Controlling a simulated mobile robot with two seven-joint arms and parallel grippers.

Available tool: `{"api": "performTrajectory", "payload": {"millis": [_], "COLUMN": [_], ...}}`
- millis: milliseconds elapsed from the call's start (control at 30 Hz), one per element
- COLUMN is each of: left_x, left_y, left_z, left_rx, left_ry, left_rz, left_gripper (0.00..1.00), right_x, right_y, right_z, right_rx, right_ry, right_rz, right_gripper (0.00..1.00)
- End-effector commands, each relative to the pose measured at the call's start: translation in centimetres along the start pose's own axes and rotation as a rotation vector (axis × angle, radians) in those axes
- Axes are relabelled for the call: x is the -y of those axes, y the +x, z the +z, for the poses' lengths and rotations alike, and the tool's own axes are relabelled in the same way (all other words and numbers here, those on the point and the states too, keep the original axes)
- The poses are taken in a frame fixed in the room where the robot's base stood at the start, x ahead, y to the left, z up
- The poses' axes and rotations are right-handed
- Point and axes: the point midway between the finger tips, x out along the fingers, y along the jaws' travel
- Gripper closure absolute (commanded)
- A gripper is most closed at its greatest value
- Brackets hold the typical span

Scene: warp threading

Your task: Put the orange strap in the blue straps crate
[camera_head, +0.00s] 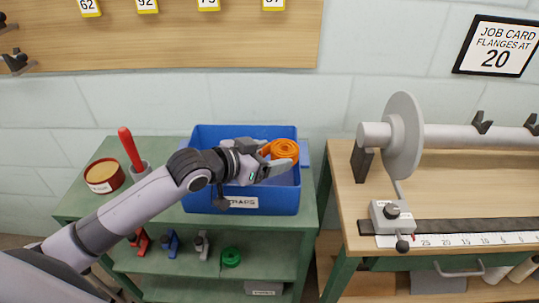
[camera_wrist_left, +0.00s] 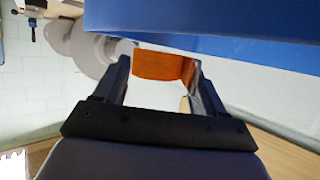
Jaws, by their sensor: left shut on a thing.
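The orange strap (camera_head: 285,151) is a rolled coil, held between the fingertips of my left gripper (camera_head: 271,158). In the left wrist view the strap (camera_wrist_left: 166,66) sits between the two dark fingers of the shut gripper (camera_wrist_left: 160,82). The blue straps crate (camera_head: 205,206) stands on the green bench, with a label on its front partly hidden by my arm. In the head view the strap overlaps the right part of the crate's opening; its exact height over the crate is hard to tell. My right gripper is not in view.
A wooden bench (camera_head: 450,180) with a roller stands to the right.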

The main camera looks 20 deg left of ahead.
Motion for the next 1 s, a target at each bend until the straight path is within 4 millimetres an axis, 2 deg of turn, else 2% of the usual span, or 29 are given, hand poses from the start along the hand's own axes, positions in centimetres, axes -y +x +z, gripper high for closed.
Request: {"api": "performTrajectory", "payload": {"millis": [600,633,700,1000], "left_x": [0.0,0.0,0.0,0.0], "left_y": [0.5,0.5,0.5,0.4], "left_z": [1.0,1.1,1.1,0.9], "left_rx": [-0.001,0.000,0.000,-0.001], "left_ry": [-0.001,-0.001,-0.001,-0.001], "left_rz": [0.001,0.001,0.001,0.000], "left_gripper": [0.62,0.19,0.03,0.03], "right_x": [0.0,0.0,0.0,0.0], "right_y": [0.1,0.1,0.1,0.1], "right_z": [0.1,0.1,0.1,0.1], "right_rx": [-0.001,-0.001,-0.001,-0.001], "right_ry": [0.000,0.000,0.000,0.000], "right_rz": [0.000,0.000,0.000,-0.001], "right_gripper": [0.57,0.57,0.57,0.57]}}
